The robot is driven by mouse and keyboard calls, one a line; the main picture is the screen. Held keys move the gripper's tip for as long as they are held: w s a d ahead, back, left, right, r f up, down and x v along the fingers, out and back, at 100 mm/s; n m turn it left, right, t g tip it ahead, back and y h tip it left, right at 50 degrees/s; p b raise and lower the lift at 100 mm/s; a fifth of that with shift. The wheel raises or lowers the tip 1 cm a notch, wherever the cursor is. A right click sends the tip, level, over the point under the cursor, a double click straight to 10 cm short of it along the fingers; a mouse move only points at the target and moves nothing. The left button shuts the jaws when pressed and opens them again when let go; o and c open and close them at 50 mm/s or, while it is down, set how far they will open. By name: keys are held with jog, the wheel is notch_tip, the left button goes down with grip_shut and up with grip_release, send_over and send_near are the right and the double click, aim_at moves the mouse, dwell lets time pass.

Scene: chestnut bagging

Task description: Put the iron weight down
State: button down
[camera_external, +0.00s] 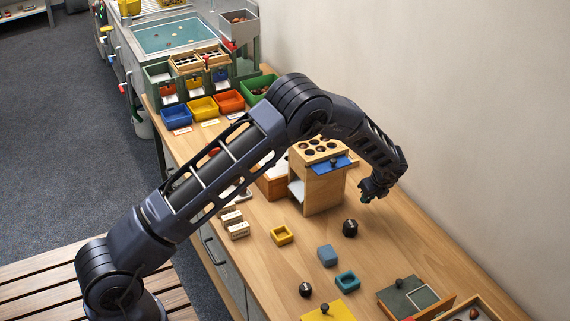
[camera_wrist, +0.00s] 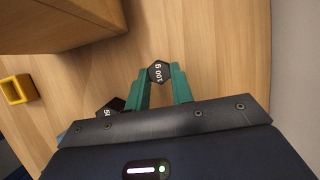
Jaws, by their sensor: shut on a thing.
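The iron weight is a small black hexagonal piece marked 100 g (camera_wrist: 159,71) in the wrist view, between the teal fingertips of my gripper (camera_wrist: 161,83). My gripper is shut on it. In the external view my gripper (camera_external: 369,195) hangs over the wooden bench near the wall, right of the wooden box. The held weight is hard to make out there. A second black weight (camera_external: 350,228) stands on the bench in front of and below my gripper. A black weight also shows in the wrist view (camera_wrist: 108,108), partly hidden behind the gripper body.
A wooden box with a holed top (camera_external: 325,190) stands left of my gripper. A yellow tray (camera_external: 282,235), a grey-blue block (camera_external: 327,256), a teal tray (camera_external: 347,281) and another black weight (camera_external: 305,290) lie nearer the front. Bare bench (camera_external: 400,235) lies right of the second weight.

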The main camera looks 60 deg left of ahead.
jog(key=shift+f, duration=2.05)
jog(key=c, duration=1.2)
grip_release()
jog(key=shift+f, duration=0.15)
